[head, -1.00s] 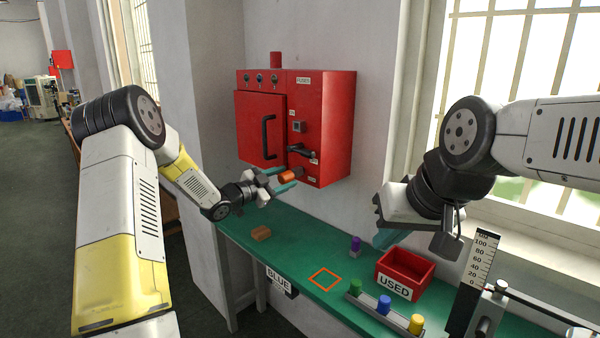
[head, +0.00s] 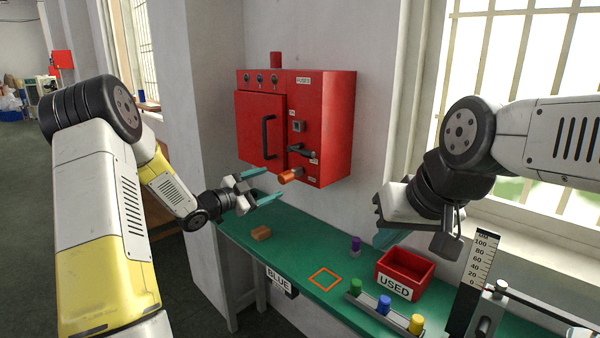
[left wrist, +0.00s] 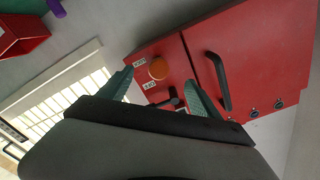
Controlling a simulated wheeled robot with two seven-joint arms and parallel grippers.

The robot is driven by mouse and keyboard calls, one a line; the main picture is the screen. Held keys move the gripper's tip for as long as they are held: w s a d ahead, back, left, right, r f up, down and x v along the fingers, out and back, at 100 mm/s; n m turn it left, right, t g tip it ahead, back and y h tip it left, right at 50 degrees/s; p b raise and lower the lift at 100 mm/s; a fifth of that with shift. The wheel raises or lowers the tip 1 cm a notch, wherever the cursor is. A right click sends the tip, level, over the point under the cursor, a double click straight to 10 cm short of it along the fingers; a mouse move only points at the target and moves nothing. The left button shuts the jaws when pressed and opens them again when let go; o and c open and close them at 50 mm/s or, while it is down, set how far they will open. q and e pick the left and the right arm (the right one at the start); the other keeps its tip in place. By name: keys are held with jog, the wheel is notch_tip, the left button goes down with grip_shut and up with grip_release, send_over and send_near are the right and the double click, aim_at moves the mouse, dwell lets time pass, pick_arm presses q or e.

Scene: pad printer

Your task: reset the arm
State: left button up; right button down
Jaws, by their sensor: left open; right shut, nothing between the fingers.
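My left gripper (head: 268,188) is open and empty in the head view, in front of the lower left part of the red machine cabinet (head: 330,125). A black lever (head: 302,151) sits above the knob. My right gripper (head: 388,238) is shut and empty, over the bench near the red bin.
The green bench (head: 290,262) holds a brown block (head: 261,233), an orange square outline, a purple-topped piece (head: 356,244), a red USED bin (head: 404,274) and a rack with green, blue and yellow pieces (head: 384,304). A scale plate (head: 481,262) stands at right.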

pick_arm(q)
jog(key=s+a+r+n+y, duration=0.8)
jog(key=s+r+n+y, duration=0.2)
jog(key=y, duration=0.1)
jog(key=s+d+f+n+g, duration=0.1)
jog(key=s+d+n+g, duration=0.1)
jog(key=s, duration=1.2)
jog(key=s+d+f+n+g, duration=0.1)
jog(key=s+n+g, duration=0.3)
jog(key=s, duration=1)
jog(key=shift+d+f+g, duration=0.3)
jog(key=shift+d, duration=0.15)
